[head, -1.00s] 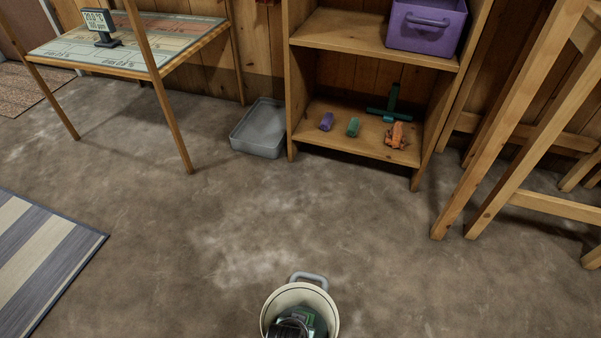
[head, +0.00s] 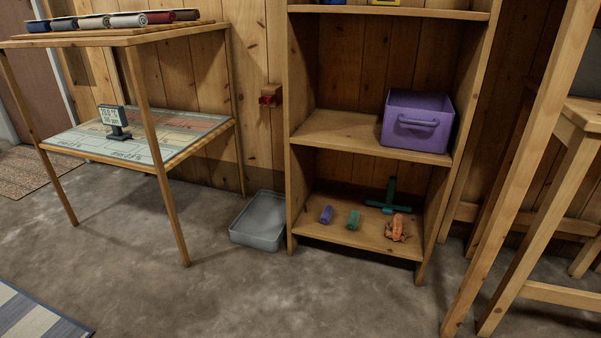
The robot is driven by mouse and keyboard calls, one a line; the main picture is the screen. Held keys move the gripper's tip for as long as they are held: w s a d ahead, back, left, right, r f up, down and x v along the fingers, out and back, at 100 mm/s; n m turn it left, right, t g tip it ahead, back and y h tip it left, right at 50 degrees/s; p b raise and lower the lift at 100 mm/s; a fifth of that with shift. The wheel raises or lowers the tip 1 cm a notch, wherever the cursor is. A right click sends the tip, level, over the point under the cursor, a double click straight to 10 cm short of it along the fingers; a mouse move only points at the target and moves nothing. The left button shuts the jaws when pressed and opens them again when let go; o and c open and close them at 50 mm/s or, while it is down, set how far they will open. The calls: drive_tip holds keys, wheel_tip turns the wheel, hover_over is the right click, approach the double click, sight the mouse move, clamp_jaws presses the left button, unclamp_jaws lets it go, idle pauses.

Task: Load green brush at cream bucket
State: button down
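The cream bucket is out of view now. In the earlier head view it stood at the bottom edge, with something green and black in its mouth; I cannot tell exactly what that was. My gripper is not in view. On the bottom board of the wooden shelf unit (head: 330,236) lie a small green piece (head: 353,219) and a dark green T-shaped thing (head: 388,203). I cannot tell whether either is a brush.
The bottom board also holds a purple piece (head: 326,214) and an orange thing (head: 397,229). A purple bin (head: 417,122) stands one board higher. A grey tub (head: 259,221) sits left of the shelf, beside a two-level table (head: 180,153). Wooden legs (head: 520,200) stand right. Floor in front is clear.

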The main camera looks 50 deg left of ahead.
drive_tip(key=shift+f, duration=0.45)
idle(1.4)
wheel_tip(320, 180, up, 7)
drive_tip(key=p, duration=0.7)
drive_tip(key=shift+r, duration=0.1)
